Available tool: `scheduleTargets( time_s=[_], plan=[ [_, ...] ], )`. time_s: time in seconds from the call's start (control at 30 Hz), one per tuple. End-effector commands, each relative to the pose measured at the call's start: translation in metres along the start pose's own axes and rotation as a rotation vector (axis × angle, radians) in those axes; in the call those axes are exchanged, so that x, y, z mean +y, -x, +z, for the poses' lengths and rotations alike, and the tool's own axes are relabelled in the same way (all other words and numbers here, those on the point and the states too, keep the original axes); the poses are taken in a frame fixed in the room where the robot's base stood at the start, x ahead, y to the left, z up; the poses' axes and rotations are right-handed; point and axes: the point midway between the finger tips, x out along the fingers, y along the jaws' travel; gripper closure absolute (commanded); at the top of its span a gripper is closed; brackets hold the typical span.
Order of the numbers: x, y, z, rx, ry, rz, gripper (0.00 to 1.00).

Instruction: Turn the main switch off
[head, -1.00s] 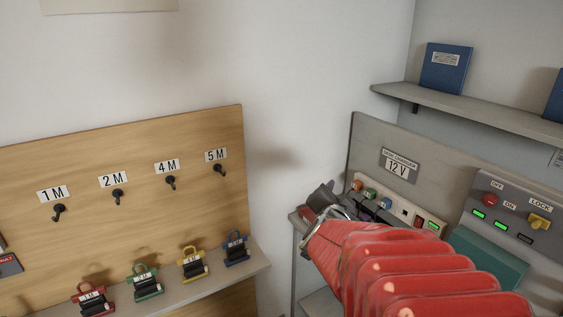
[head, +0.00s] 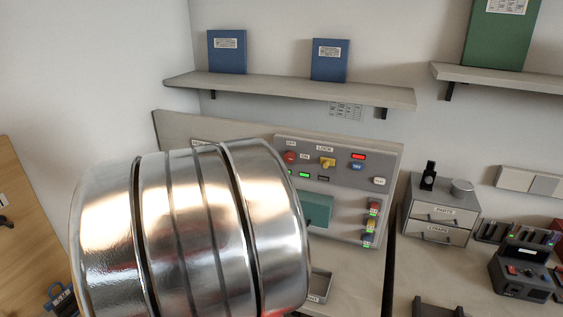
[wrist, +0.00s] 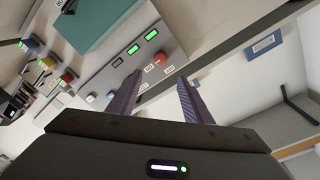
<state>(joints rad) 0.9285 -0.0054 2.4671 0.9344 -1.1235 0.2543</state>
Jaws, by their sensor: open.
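The grey control panel (head: 388,190) stands upright at the back of the bench. It has a round red knob (head: 290,157) between OFF and ON labels, and a yellow switch (head: 327,162) labelled LOCK. Which one is the main switch is not labelled legibly. The red knob also shows in the wrist view (wrist: 159,60), just beyond my fingertips. My gripper (wrist: 157,80) is open, with nothing between its fingers, and faces the panel's edge; I cannot tell the gap to the knob. In the head view my shiny metal arm link hides the gripper and the panel's lower left.
Green lamps (head: 304,174) and a red display (head: 358,156) are lit on the panel. A shelf (head: 290,92) with blue binders hangs above. A drawer box (head: 440,210) stands to the right. A small tray (head: 320,286) lies on the bench below the panel.

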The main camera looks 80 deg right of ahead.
Motion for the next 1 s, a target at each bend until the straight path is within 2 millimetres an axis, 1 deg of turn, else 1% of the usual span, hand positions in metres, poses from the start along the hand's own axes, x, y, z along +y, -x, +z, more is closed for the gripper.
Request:
scheduleTargets(
  time_s=[0.17, 0.27, 0.8, 1.0],
  plan=[
    [0.000, -0.010, 0.000, 0.001, 0.000, 0.001, 0.55],
    [0.000, -0.020, 0.000, 0.002, 0.001, 0.002, 0.55],
    [0.001, -0.103, 0.000, 0.001, 0.001, 0.002, 0.55],
    [0.000, -0.128, 0.000, 0.001, -0.001, 0.001, 0.55]
  ],
)
